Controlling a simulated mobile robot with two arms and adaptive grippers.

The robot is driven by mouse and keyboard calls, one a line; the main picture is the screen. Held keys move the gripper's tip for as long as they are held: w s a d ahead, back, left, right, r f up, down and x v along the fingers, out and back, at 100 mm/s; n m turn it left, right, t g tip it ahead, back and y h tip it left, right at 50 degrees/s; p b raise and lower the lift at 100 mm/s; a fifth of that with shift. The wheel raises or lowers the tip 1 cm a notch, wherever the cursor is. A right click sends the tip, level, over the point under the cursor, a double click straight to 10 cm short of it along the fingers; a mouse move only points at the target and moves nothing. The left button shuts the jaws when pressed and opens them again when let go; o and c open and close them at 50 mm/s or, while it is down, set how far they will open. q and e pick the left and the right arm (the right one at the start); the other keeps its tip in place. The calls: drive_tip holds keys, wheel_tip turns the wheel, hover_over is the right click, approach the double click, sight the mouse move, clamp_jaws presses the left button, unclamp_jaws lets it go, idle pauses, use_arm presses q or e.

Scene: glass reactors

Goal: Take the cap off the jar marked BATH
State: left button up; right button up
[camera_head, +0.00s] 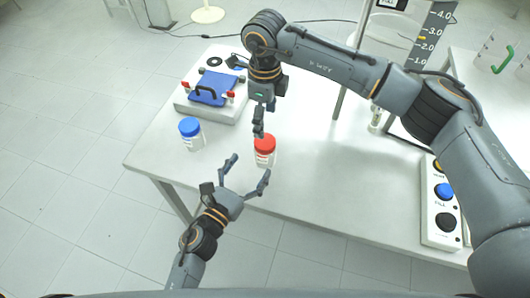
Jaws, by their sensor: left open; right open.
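A clear jar with a red cap (265,144) stands upright on the white table (330,190). A second clear jar with a blue cap (190,127) stands to its left. Both have pale labels, too small to read, so I cannot tell which is marked BATH. My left gripper (247,172) is open and empty at the table's front edge, its fingers spread on the near side of the red-capped jar. My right gripper (260,121) points down just above and behind the red cap. It is open, seen nearly edge-on, and appears to hold nothing.
A white device with a blue lid (210,89) and black handle stands at the back left. A white button box (441,205) with blue and black buttons is at the right. A metal post and a dark scale (431,35) stand behind. The table's front middle is clear.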

sight(260, 152)
use_arm(q)
drive_tip(key=x, duration=0.8)
drive_tip(key=shift+w, duration=0.2)
